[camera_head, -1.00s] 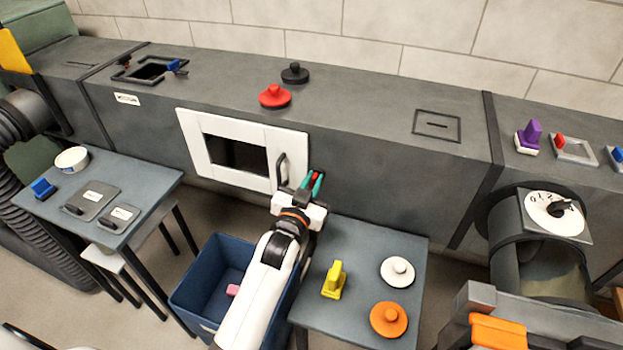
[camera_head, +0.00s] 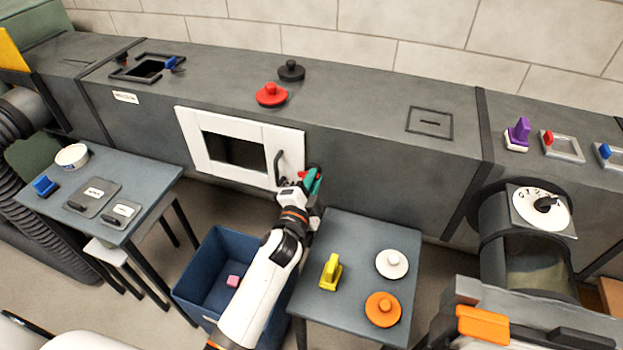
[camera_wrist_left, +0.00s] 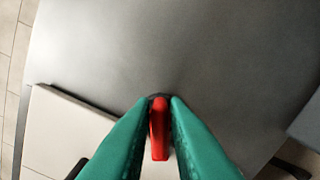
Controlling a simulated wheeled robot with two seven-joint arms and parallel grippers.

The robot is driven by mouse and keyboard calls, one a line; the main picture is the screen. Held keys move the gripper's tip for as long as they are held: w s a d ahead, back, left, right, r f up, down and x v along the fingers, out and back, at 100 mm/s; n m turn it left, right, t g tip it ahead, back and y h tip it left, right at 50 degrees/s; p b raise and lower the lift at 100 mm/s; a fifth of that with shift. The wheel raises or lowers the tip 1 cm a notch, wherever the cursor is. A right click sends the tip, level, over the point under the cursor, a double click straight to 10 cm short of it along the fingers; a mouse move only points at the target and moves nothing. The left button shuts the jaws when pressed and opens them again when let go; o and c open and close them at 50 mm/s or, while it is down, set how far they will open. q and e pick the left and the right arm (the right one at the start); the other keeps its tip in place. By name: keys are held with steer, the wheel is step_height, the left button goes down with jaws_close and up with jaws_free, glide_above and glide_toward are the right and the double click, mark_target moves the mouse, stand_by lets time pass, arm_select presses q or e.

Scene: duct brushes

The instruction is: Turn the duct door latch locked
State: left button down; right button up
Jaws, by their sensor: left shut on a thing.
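The white duct door (camera_head: 222,127) stands in the front face of the grey duct, with a dark window in its middle and a black handle (camera_head: 279,166) at its right side. The red latch (camera_wrist_left: 159,128) is by the door's right edge. My left gripper (camera_head: 311,180) is at the latch, its teal fingers shut on it, one on each side in the left wrist view. In that view the latch lies nearly straight along the fingers. In the head view, the fingers hide most of the latch. My right gripper is not in view.
A blue bin (camera_head: 196,271) stands below the door. A table (camera_head: 345,233) right of my left arm holds a yellow brush (camera_head: 331,272), a white knobbed disc (camera_head: 392,264) and an orange one (camera_head: 383,309). Red (camera_head: 271,95) and black (camera_head: 291,71) knobbed discs sit on the duct.

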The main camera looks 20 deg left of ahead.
arm_select(q)
steer(key=m, duration=0.5)
steer(key=shift+d+f, duration=0.1)
steer(key=shift+f, duration=0.15)
stand_by(0.3)
steer(key=c, duration=1.5)
jaws_free()
steer(key=s+b, duration=0.1)
steer(key=s, duration=1.1)
steer(key=shift+a, duration=0.2)
